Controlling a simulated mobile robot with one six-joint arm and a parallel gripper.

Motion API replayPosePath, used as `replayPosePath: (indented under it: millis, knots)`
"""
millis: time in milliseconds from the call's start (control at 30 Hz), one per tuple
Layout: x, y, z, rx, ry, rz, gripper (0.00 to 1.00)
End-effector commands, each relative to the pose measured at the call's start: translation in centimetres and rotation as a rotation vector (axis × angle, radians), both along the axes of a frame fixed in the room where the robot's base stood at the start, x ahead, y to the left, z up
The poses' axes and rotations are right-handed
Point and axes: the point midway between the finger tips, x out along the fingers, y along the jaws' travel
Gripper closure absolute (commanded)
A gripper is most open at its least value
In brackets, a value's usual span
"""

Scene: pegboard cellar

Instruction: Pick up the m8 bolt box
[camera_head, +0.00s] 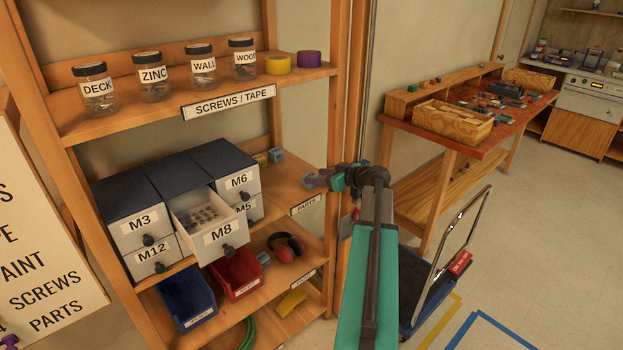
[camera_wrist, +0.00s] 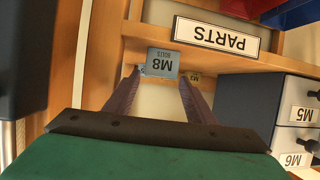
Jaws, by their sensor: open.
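The m8 bolt box (camera_wrist: 163,63) is a small blue-grey box with an M8 label, upside down in the wrist view. It stands on the parts shelf, and in the head view (camera_head: 277,155) it is right of the drawer cabinet. My gripper (camera_wrist: 160,80) is open and empty, with its fingers pointing toward the box. The box appears between or just beyond the fingertips; I cannot tell the exact gap. In the head view my gripper (camera_head: 309,181) is at the right front of that shelf.
A yellowish small box (camera_head: 260,158) sits next to the bolt box. The drawer cabinet (camera_head: 130,195) has its M8 drawer (camera_head: 222,232) pulled out, holding small hardware. A wooden post (camera_head: 345,100) rises at the rack's right. Red earmuffs (camera_head: 287,246) and bins lie below.

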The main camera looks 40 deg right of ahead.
Motion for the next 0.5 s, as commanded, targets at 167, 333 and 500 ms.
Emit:
replayPosePath:
  millis: [167, 333, 500]
  knots:
    - [1.34, 0.05, -0.49, 0.000, 0.000, 0.000, 0.50]
    - [1.41, 0.08, -0.63, 0.000, 0.000, -0.001, 0.50]
    - [1.40, 0.08, -0.62, 0.000, 0.000, -0.001, 0.50]
